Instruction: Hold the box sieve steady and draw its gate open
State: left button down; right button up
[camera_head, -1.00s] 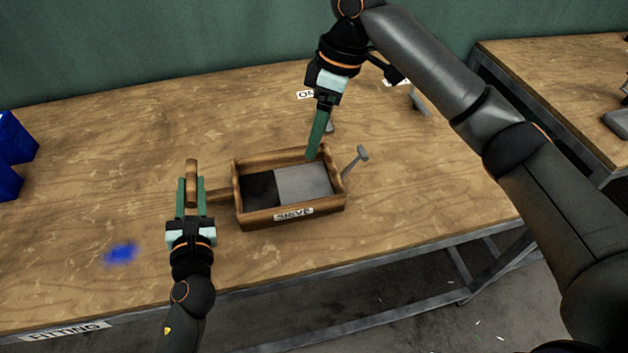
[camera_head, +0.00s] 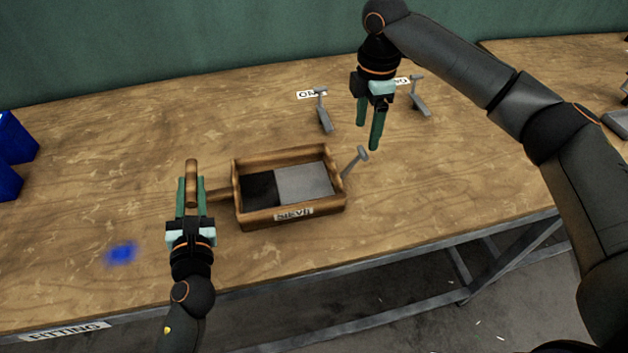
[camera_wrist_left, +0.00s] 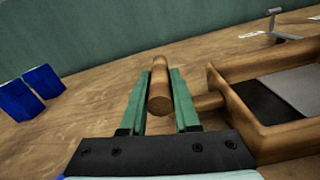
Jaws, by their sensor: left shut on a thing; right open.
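The box sieve (camera_head: 292,214) is a wooden tray with a "SIEVE" label, standing on the bench. Its floor shows a black part at left and a grey plate (camera_head: 303,181), probably the gate, at right. A grey T-shaped handle (camera_head: 356,160) sticks out at its right end. My left gripper (camera_head: 191,190) is shut on the wooden handle (camera_head: 191,172) at the sieve's left end; the left wrist view shows the handle (camera_wrist_left: 160,88) between the green fingers. My right gripper (camera_head: 368,136) is open and empty, above the bench behind and right of the sieve, apart from the T-handle.
Two grey T-handled pieces (camera_head: 323,112) (camera_head: 418,98) stand at the back by white labels. Blue bins (camera_head: 14,150) stand at the far left. A blue patch (camera_head: 121,253) lies at front left. The bench (camera_head: 110,180) is otherwise largely clear around the sieve.

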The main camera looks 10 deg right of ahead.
aim_at(364, 151)
jog(key=shift+f, duration=3.8)
grip_shut()
